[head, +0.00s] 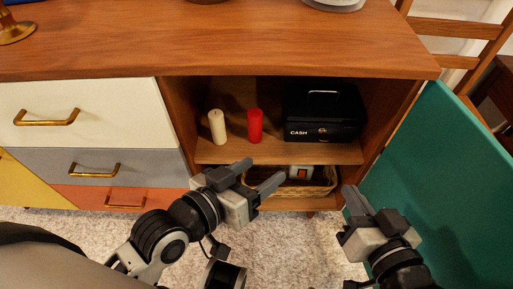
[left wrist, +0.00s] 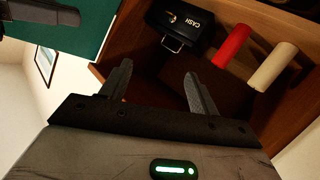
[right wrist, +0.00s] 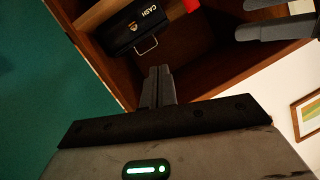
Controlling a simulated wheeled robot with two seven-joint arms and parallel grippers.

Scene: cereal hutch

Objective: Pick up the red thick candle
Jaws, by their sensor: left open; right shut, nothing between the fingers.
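The red thick candle (head: 255,126) stands upright on the upper shelf of the open hutch, between a cream candle (head: 217,127) and a black cash box (head: 322,112). In the left wrist view the red candle (left wrist: 232,47) lies beyond the fingertips, up and to the right. My left gripper (head: 262,174) is open and empty, in front of and below the shelf, apart from the candle. My right gripper (head: 352,200) is shut and empty, near the open door at the right. In the right wrist view only a bit of red (right wrist: 191,5) shows at the top edge.
A wicker basket (head: 318,188) with items sits in the lower compartment. The teal door (head: 440,180) stands open at the right. Drawers with brass handles (head: 46,118) are at the left. The wooden top (head: 220,45) overhangs the shelf. Carpet lies in front.

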